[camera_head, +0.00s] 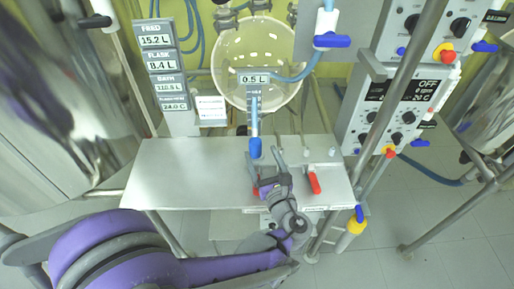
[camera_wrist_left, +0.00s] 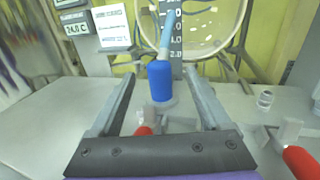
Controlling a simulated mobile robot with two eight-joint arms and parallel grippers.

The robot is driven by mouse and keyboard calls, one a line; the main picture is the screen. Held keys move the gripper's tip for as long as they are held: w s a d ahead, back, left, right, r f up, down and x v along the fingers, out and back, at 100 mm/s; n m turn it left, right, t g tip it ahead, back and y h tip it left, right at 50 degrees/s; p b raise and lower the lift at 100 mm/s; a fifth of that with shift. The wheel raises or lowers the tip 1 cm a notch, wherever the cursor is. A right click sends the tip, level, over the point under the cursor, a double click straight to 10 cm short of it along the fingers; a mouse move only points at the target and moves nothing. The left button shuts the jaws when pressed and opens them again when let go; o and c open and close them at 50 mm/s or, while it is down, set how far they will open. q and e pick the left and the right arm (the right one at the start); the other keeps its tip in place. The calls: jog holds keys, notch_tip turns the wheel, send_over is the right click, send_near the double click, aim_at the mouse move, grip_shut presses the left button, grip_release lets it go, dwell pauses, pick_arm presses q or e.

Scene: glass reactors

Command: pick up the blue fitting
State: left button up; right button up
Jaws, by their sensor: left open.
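The blue fitting (camera_head: 255,148) is an upright blue cylinder on the end of a light-blue hose, above the grey metal shelf. In the left wrist view the fitting (camera_wrist_left: 160,82) appears centred between my fingers. My left gripper (camera_head: 264,158) is open and empty, reaching over the shelf with its fingers towards the fitting. In the left wrist view the fingers (camera_wrist_left: 160,76) stand apart on either side, with visible gaps to the fitting. I cannot tell how far the fitting lies between them in depth. My right gripper is in neither view.
The shelf (camera_head: 185,175) is bare on its left. Red-handled valves (camera_head: 314,183) stand near its front edge. A round glass vessel (camera_head: 228,62) is behind, with a 0.5 L scale. Control boxes (camera_head: 400,110) are at the right, readout panels (camera_head: 160,60) at the left.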

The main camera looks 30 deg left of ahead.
aim_at(257, 146)
pick_arm(q)
jog(key=x, duration=0.6)
jog(key=shift+w+a, duration=0.15)
jog(key=shift+a, duration=0.15)
jog(key=shift+c, duration=0.3)
grip_shut()
